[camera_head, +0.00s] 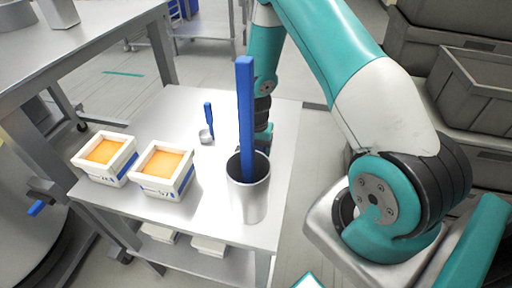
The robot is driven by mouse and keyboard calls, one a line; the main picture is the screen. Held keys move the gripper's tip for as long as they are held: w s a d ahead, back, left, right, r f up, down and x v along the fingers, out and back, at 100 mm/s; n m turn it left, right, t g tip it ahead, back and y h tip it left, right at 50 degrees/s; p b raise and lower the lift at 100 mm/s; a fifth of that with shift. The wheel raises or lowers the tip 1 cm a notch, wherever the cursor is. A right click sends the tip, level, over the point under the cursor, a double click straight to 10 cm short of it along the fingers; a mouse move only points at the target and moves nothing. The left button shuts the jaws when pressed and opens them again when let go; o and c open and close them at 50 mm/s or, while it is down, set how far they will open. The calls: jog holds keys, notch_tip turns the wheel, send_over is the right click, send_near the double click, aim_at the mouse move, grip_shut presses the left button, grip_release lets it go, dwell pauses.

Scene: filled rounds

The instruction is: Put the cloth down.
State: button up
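I see no cloth that I can make out in this view. My arm reaches down to the steel table (240,115). The end of my arm (263,138) is behind a tall blue handle and a metal cup (248,200). My gripper's fingers are hidden there, so I cannot tell whether they are open or shut, or whether they hold anything.
The blue handle (245,110) stands upright in the cup. Two white tubs with orange contents (105,158) (163,170) sit on the table's left. A small blue-handled scoop (207,135) lies behind them. Grey crates (475,85) stand at right. The table's back is clear.

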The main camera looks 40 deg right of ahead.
aim_at(256, 147)
jog(key=shift+o, duration=1)
notch_tip(256, 147, up, 12)
jog(key=b, duration=0.1)
jog(key=shift+r, duration=0.15)
